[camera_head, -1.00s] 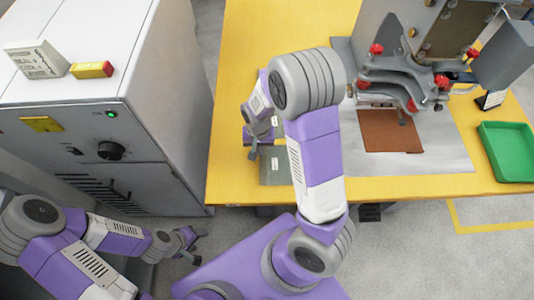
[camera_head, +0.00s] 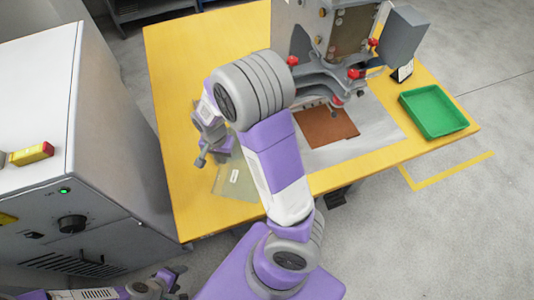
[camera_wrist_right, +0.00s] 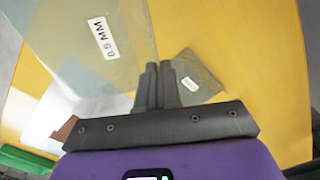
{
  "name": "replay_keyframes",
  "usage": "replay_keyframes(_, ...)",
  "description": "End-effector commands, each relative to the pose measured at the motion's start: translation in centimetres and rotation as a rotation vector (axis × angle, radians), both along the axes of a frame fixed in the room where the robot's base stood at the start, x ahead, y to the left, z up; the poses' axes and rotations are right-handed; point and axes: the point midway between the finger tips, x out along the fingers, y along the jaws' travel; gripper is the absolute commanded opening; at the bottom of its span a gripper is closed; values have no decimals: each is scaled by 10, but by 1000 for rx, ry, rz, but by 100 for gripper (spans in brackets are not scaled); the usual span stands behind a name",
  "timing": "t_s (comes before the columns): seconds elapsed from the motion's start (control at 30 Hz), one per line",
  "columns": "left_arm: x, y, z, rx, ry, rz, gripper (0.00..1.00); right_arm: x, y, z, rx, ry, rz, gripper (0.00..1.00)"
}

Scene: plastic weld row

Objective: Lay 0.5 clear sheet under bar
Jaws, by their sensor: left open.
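The 0.5 clear sheet (camera_head: 222,184), with a white label, is near the table's front left part; the right wrist view shows it large (camera_wrist_right: 85,62), marked 0.5 MM. My right gripper (camera_wrist_right: 160,66) has its fingers close together at the sheet's edge and appears shut on it; the sheet looks raised above the table. In the head view my right gripper (camera_head: 203,158) is partly behind its own arm. The bar (camera_head: 318,82) of the welder, with red knobs, stands above a brown mat (camera_head: 328,127). My left gripper (camera_head: 176,280) is open and empty, low beside the cabinet.
Another small labelled sheet (camera_wrist_right: 202,73) lies on the table behind my right fingers. A green tray (camera_head: 433,111) is on the right. A grey plate (camera_head: 378,135) surrounds the mat. A white cabinet (camera_head: 105,120) stands left of the yellow table (camera_head: 175,75).

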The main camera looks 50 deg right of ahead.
Motion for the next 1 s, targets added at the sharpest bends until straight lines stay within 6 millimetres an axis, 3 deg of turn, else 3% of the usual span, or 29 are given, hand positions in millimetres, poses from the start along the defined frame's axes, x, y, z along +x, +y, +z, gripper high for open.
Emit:
replay_keyframes(0.03,0,0,14,0,0,0,60,-5,-13,6,-2,4,-144,0)
replay_keyframes(0.27,0,0,51,0,0,0,60,-35,-73,8,-5,6,-936,0)
replay_keyframes(0.4,0,0,76,0,0,0,60,-66,-117,10,-6,5,-1487,0)
replay_keyframes(0.6,0,0,101,0,0,0,60,-110,-163,13,-4,1,-2104,0)
replay_keyframes(0.8,0,0,114,0,0,0,60,-141,-187,15,-2,0,-2462,0)
replay_keyframes(1.0,0,0,112,0,0,0,60,-153,-195,5,0,2,-2589,0)
